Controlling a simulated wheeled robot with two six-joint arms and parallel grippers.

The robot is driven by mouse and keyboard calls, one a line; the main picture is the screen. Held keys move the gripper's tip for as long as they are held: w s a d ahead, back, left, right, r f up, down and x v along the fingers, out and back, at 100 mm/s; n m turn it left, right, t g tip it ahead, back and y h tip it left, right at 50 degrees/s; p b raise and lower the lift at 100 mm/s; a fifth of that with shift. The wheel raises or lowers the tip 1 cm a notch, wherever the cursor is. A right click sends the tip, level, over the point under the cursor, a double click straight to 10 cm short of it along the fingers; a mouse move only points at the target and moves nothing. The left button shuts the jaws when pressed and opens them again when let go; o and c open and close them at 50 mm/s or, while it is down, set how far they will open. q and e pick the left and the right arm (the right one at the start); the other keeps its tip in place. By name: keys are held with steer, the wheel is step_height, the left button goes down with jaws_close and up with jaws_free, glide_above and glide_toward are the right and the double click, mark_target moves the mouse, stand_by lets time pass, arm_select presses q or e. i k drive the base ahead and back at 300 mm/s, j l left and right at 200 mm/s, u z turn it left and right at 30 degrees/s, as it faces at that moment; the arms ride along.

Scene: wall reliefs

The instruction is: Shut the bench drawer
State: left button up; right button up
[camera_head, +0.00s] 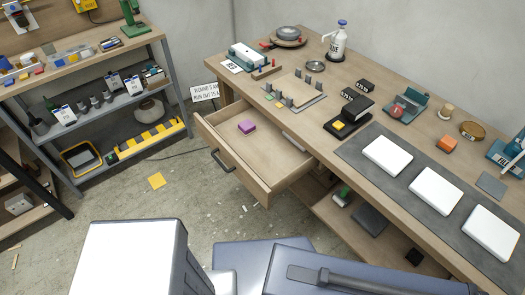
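The bench drawer (262,172) is pulled open from the front of the wooden workbench (403,157). It is a light wooden box with a dark bar handle (222,161) on its front panel, which faces the lower left. A purple block (247,127) lies inside the drawer near its far left end. A pale flat item (293,140) shows in part inside, close under the bench top edge. The back of the drawer is hidden under the bench top. Neither of my grippers is in view.
A metal shelf unit (106,104) stands at the left. Below the drawer's right side is a lower bench shelf (375,237) holding several items.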

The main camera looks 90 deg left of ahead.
mark_target(267, 162)
steer(key=u, duration=3.35)
